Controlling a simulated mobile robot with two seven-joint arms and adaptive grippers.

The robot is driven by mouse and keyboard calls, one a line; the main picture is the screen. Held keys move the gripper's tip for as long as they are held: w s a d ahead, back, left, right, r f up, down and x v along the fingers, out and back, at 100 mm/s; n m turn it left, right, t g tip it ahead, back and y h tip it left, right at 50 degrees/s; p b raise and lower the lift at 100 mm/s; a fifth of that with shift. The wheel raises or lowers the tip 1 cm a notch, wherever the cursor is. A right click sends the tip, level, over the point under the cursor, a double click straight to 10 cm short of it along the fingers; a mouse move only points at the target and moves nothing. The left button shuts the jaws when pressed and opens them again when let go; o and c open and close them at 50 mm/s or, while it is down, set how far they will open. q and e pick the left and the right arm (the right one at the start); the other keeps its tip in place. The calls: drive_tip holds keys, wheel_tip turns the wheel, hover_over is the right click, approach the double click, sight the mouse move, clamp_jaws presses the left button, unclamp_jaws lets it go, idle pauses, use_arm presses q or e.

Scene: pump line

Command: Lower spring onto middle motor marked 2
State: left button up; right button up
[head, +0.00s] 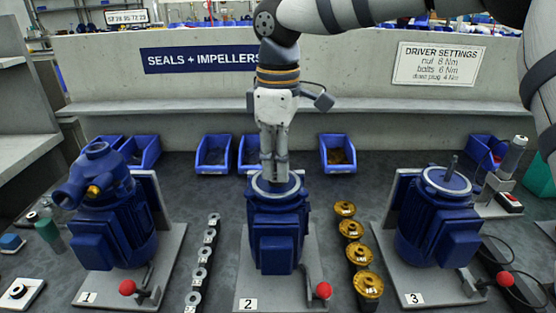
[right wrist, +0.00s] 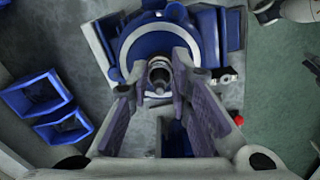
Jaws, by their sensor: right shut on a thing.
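The middle motor (head: 277,235), blue with a pale ring on top, stands on a plate marked 2. It also shows in the right wrist view (right wrist: 131,34). My right gripper (head: 274,178) points straight down over its top ring, fingertips close to the motor's top. In the right wrist view the fingers (right wrist: 158,68) are shut on a small grey round piece (right wrist: 158,75), which I take as the spring, over the ring's centre. The fingers hide the spring and the motor's shaft in the head view; I cannot tell whether the spring is around the shaft. My left gripper is not in view.
Motor 1 (head: 105,225) with a blue housing stands left; motor 3 (head: 437,225) with a bare upright shaft stands right. Grey rings (head: 200,274) and brass impellers (head: 351,229) stand in rows beside motor 2. Blue bins (head: 213,154) line the back below the wall.

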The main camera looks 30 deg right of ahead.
drive_tip(key=shift+f, duration=0.1)
drive_tip(key=o, duration=2)
wheel_tip(320, 180, up, 9)
idle(0.6)
